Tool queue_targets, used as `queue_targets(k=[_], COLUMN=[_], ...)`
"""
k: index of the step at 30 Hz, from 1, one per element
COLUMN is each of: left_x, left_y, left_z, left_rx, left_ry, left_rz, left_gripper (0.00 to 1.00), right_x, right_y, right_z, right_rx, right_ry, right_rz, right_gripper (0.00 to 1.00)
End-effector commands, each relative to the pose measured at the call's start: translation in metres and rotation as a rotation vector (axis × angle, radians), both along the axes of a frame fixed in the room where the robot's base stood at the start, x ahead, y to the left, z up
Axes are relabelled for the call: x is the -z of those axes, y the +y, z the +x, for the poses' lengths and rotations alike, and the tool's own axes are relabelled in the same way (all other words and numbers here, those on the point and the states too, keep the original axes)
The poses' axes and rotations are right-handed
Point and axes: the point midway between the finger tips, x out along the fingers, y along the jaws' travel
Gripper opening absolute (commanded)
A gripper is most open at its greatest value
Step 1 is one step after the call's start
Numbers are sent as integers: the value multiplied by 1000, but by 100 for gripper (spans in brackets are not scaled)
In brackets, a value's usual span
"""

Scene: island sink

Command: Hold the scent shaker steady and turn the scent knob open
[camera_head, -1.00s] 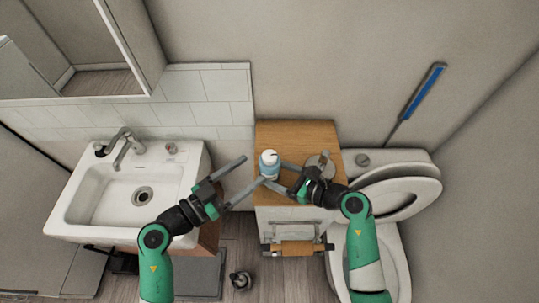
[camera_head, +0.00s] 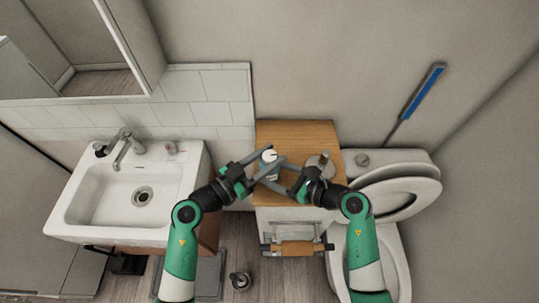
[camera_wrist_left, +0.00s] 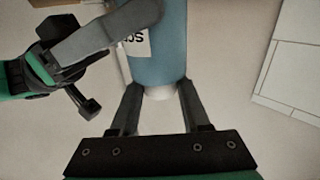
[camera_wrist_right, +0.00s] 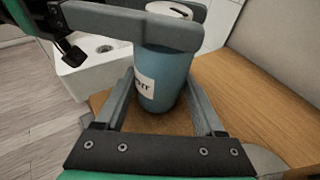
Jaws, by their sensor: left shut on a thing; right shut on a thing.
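The scent shaker (camera_head: 272,173) is a small blue cylinder with a white label, upright over the left part of the wooden cabinet top. Its white scent knob (camera_wrist_right: 168,9) is on top; it also shows in the left wrist view (camera_wrist_left: 160,92). My right gripper (camera_wrist_right: 160,88) is shut on the blue body, one finger on each side. My left gripper (camera_wrist_left: 160,84) is shut on the white knob, coming from the left. Its finger crosses the upper body in the right wrist view. The head view half hides the shaker behind both grippers' fingers.
The wooden cabinet top (camera_head: 298,133) has free room behind the shaker. A metallic round item (camera_head: 318,160) stands near my right gripper. A white sink (camera_head: 90,205) is at left, the toilet (camera_head: 405,178) at right. A paper holder (camera_head: 292,248) hangs on the cabinet front.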

Motion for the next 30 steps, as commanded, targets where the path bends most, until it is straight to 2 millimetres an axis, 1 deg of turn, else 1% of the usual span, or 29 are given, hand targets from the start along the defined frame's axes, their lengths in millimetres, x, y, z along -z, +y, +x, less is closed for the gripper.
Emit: queue_targets(k=[1, 3, 4, 10, 21, 25, 30], left_x=[0, 0, 0, 2, 4, 4, 3], left_y=[0, 0, 0, -1, -1, -1, 0], left_z=[0, 0, 0, 0, -1, 0, -1], left_rx=[0, 0, 0, -33, -319, -375, -404], left_ry=[0, 0, 0, 3, 12, 10, 5], left_rz=[0, 0, 0, 4, 9, 9, 4], left_gripper=[14, 1, 0, 0, 0, 0, 0], right_x=[0, 0, 0, 0, 0, 0, 0], right_y=[0, 0, 0, 0, 0, 0, 1], right_z=[0, 0, 0, 0, 0, 0, -1], right_rx=[0, 0, 0, 0, -2, -2, -2], right_ry=[1, 1, 1, 1, 0, 0, 0], right_rz=[-1, 0, 0, -1, 0, 0, 0], right_gripper=[40, 40, 40, 40, 40, 40, 40])
